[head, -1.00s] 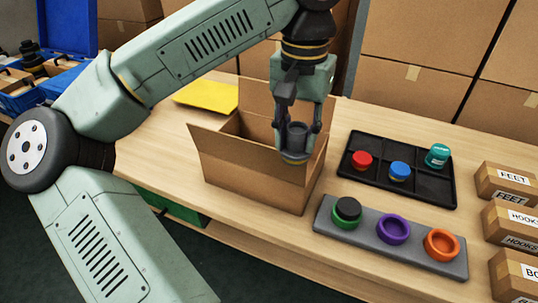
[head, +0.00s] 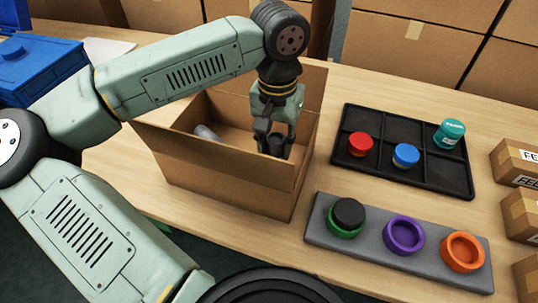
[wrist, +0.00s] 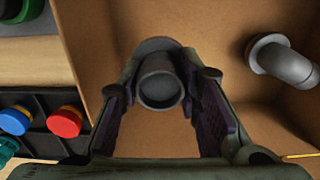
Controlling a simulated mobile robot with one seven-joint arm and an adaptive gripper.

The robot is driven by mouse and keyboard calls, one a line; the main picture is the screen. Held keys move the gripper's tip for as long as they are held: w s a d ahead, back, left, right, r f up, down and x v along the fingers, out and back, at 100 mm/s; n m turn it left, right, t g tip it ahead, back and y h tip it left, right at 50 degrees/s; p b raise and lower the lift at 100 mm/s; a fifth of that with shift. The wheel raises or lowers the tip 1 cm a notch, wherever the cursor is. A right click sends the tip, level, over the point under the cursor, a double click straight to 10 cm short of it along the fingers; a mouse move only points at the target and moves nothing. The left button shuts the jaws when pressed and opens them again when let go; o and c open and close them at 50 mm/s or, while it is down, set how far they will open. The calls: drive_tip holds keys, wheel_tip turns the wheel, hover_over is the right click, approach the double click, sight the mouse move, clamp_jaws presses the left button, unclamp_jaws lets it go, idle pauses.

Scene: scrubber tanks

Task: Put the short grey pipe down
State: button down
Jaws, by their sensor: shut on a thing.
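The short grey pipe (head: 275,144) is held between the fingers of my gripper (head: 273,140), inside the open cardboard box (head: 215,178). In the wrist view the pipe (wrist: 160,88) shows its round open end between the two fingers, over the brown box floor (wrist: 195,35). My gripper (wrist: 163,82) is shut on it. I cannot tell whether the pipe touches the floor. A grey bent pipe piece (wrist: 284,62) lies in the box, apart from my gripper; it also shows in the head view (head: 207,133).
A black divided tray (head: 425,175) with red, blue and teal things is right of the box. A grey holder (head: 372,243) with green, purple and orange rings is in front of it. Small labelled boxes (head: 520,165) stand far right. The box walls surround my gripper.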

sight(276, 137)
drive_tip(key=shift+f, duration=2.55)
drive_tip(key=c, duration=1.2)
unclamp_jaws()
wheel_tip(276, 137, up, 12)
drive_tip(key=shift+r+b, duration=0.2)
drive_tip(key=shift+b, duration=0.3)
